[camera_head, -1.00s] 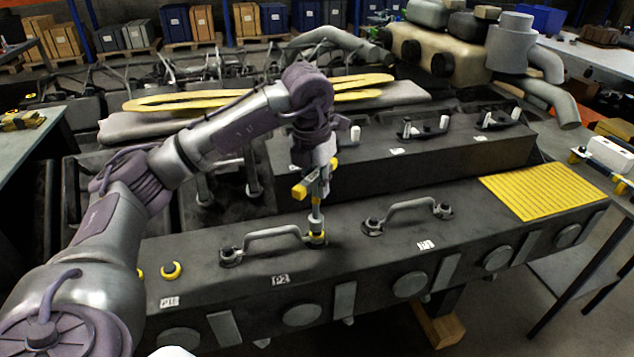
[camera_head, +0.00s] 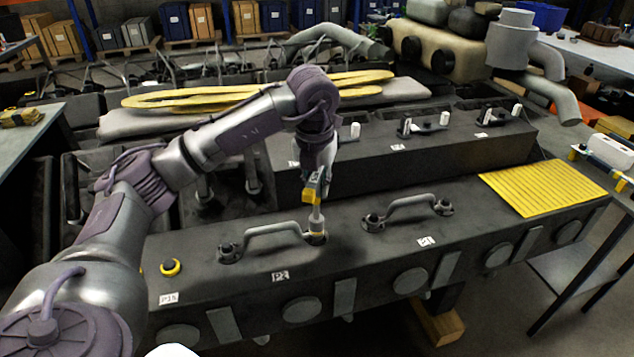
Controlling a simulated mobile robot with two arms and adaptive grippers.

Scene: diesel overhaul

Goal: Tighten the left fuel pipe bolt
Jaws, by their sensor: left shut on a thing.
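My left gripper (camera_head: 318,178) reaches down over the dark engine block and is shut on a yellow and grey tool (camera_head: 314,192). The tool stands nearly upright. Its grey socket end (camera_head: 316,220) is at the right-hand end of the left fuel pipe (camera_head: 272,230), above the P2 label. The bolt there is mostly hidden under the socket; a bit of yellow shows beside it. The pipe's other end has a dark bolt (camera_head: 229,250) in the open. The right gripper is out of view.
A second pipe (camera_head: 408,204) sits to the right on the same block. A yellow ribbed mat (camera_head: 543,188) lies at the block's right end. A yellow ring (camera_head: 170,267) is at the left. A higher dark block (camera_head: 440,155) with white-capped fittings stands behind.

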